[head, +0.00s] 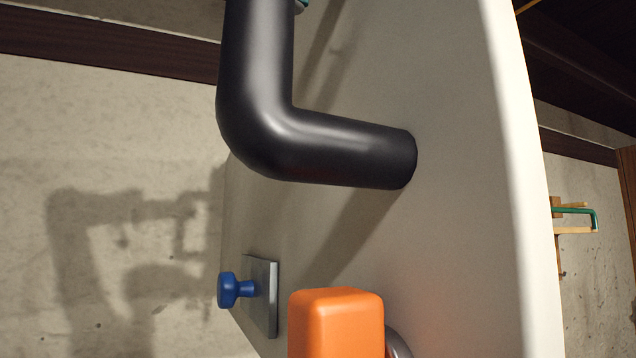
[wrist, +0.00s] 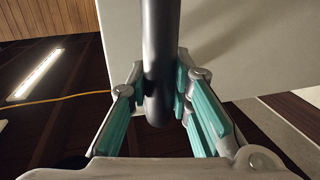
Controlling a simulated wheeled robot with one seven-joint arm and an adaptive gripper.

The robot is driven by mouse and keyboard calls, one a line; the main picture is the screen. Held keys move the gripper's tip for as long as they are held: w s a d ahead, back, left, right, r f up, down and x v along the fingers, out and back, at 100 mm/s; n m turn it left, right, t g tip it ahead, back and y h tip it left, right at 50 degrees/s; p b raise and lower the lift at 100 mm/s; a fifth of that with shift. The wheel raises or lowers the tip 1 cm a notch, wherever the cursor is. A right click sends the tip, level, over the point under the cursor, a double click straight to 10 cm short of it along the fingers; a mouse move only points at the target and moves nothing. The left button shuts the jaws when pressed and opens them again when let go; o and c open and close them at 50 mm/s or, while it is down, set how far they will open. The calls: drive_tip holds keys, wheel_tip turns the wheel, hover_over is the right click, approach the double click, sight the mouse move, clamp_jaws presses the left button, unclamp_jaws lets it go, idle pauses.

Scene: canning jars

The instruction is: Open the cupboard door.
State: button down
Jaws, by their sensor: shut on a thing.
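The cupboard door (head: 450,230) is a large pale panel that fills much of the head view at a slant, its thick light edge to the right. A dark, bent tubular handle (head: 330,148) stands out from it. In the wrist view the handle (wrist: 160,40) runs down between the teal pads of my gripper (wrist: 158,85), which is shut on it. The door's hinges are not visible.
A blue knob (head: 230,290) on a grey plate and an orange block (head: 336,325) are low in the head view. A concrete wall (head: 90,160) is behind on the left. A green-handled tool (head: 580,212) hangs at the right. A yellow cord (wrist: 75,96) shows in the wrist view.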

drive_tip(key=c, duration=1.4)
unclamp_jaws()
drive_tip(key=shift+c, duration=0.2)
drive_tip(key=v, duration=0.7)
drive_tip(key=shift+s+a, duration=0.2)
drive_tip(key=shift+s, duration=0.05)
